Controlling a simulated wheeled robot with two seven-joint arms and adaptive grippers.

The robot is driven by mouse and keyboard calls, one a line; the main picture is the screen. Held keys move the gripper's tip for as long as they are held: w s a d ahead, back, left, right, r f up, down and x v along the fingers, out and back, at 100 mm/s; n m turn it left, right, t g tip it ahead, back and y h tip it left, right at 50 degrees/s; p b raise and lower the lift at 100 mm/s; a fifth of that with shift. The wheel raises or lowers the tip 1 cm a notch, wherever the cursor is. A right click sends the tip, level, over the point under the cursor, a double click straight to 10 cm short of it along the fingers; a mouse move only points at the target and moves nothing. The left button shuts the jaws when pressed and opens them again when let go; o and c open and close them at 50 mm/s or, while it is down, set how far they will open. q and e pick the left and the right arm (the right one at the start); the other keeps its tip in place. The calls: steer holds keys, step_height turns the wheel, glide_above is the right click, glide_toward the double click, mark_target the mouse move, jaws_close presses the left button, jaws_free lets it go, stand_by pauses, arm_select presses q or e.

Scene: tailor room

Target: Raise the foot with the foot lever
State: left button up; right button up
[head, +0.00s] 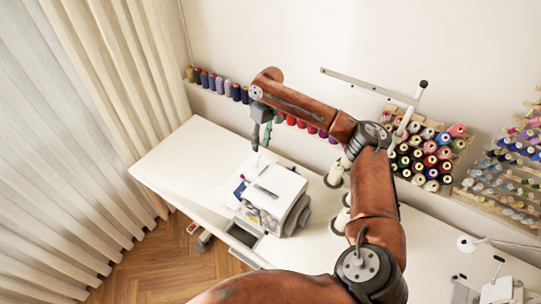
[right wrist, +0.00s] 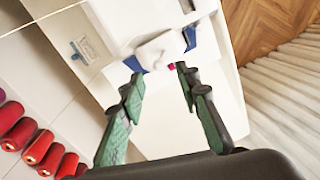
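A white sewing machine (head: 284,186) stands on the white table (head: 175,160), left of centre in the head view. It also shows in the right wrist view (right wrist: 160,50), with blue parts and a small pink-red spot near its end. I cannot make out the foot or the foot lever. My right gripper (head: 261,144) is above and behind the machine, pointing down. In the right wrist view its green-padded fingers (right wrist: 158,77) are spread with nothing between them, and the machine shows beyond the tips. My left gripper is not in view.
Thread spools (head: 215,83) line the wall behind the table, and red spools (right wrist: 40,147) are close to the gripper. White cones (head: 335,175) stand right of the machine. A spool rack (head: 425,155) is further right. The table's left end is clear.

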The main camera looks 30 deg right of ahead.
mark_target(259, 155)
steer(key=f, duration=0.4)
steer(key=a+f, duration=0.1)
steer(key=f, duration=0.1)
steer(key=shift+s+f, duration=0.1)
steer(key=shift+f, duration=0.3)
steer(key=shift+c, duration=0.2)
jaws_close()
steer(key=shift+p, duration=0.3)
